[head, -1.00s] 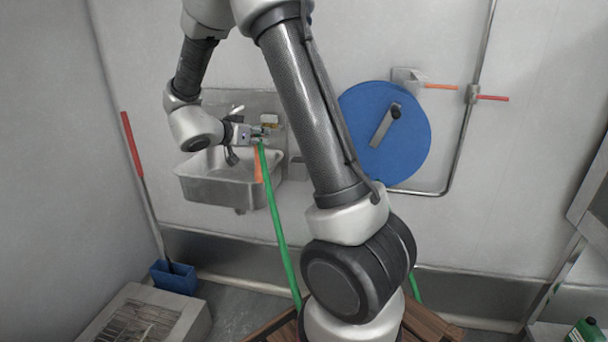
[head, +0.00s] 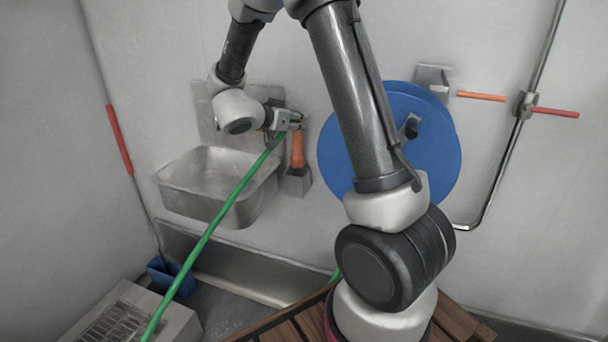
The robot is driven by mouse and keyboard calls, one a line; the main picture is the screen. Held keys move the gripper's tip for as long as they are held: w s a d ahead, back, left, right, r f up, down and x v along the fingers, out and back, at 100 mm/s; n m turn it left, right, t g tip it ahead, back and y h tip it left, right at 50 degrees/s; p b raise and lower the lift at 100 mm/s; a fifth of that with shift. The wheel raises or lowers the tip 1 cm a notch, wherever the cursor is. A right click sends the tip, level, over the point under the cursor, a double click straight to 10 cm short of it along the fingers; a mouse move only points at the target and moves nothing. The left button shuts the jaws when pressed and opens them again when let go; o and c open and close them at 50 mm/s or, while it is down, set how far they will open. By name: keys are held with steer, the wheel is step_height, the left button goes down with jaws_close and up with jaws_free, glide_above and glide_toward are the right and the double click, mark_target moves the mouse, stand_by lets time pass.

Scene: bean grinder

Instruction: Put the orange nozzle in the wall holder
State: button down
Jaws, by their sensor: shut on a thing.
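The orange nozzle (head: 297,150) hangs roughly upright below my gripper (head: 295,121), which is shut on its upper part. A green hose (head: 215,222) runs from the nozzle's top down to the lower left. The grey wall holder (head: 297,183) is on the wall right of the sink, directly below the nozzle in the picture. The nozzle's lower end meets the holder's top edge in this view. I cannot tell whether its tip is inside the holder or in front of it.
A steel sink (head: 215,185) is on the wall to the left of the holder. A blue hose reel (head: 440,140) is on the right, partly behind my arm. An orange-handled valve (head: 480,96) and pipe are farther right. A grey floor box (head: 125,318) stands at lower left.

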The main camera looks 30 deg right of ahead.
mark_target(294, 149)
step_height(294, 149, down, 9)
steer(key=shift+f, duration=0.1)
stand_by(0.3)
steer(key=c, duration=1.1)
jaws_free()
steer(key=shift+f, duration=0.1)
steer(key=shift+c, duration=0.2)
